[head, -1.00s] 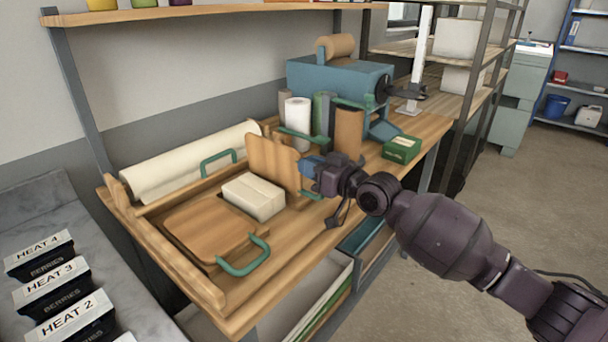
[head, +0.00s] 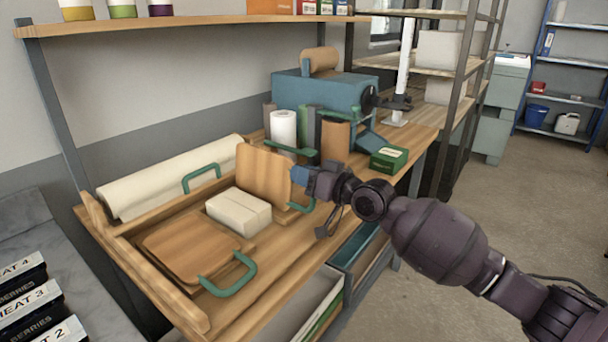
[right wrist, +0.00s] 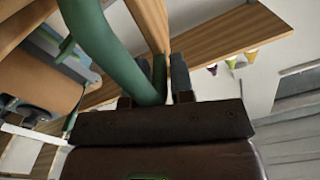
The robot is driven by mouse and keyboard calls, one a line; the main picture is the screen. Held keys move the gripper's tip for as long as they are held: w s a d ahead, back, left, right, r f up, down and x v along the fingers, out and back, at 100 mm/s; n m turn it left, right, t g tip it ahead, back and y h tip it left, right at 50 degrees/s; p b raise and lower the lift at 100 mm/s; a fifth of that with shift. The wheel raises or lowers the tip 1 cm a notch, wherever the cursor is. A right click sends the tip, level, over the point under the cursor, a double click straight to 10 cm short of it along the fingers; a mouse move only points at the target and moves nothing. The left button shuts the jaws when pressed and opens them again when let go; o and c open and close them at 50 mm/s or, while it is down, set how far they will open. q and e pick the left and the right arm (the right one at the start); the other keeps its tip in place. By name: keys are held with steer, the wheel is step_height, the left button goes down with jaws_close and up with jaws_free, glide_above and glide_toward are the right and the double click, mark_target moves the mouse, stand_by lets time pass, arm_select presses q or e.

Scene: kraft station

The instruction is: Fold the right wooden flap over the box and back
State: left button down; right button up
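The right wooden flap (head: 262,175) stands raised, roughly upright, beside the cream box (head: 238,211). The box sits between it and the left wooden flap (head: 190,246), which lies flat with a green handle (head: 230,276). My right gripper (head: 299,176) is at the raised flap's outer side, around its green handle (head: 304,207). In the right wrist view the thick green handle (right wrist: 105,45) runs down between the finger bases, and the flap's wooden edge (right wrist: 150,22) rises beyond. The gripper looks shut on the handle, though its left finger is mostly hidden. My left gripper is out of view.
Behind the flap stand a white roll (head: 283,130), a brown roll (head: 335,140) and a blue machine (head: 325,92). A small green box (head: 389,159) is to the right. A cream roll (head: 170,177) lies at the back left. Open drawers (head: 357,246) are below the front edge.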

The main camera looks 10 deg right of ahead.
steer(key=shift+o, duration=1.4)
steer(key=v, duration=1)
steer(key=shift+s+d, duration=0.25)
steer(key=shift+s, duration=0.05)
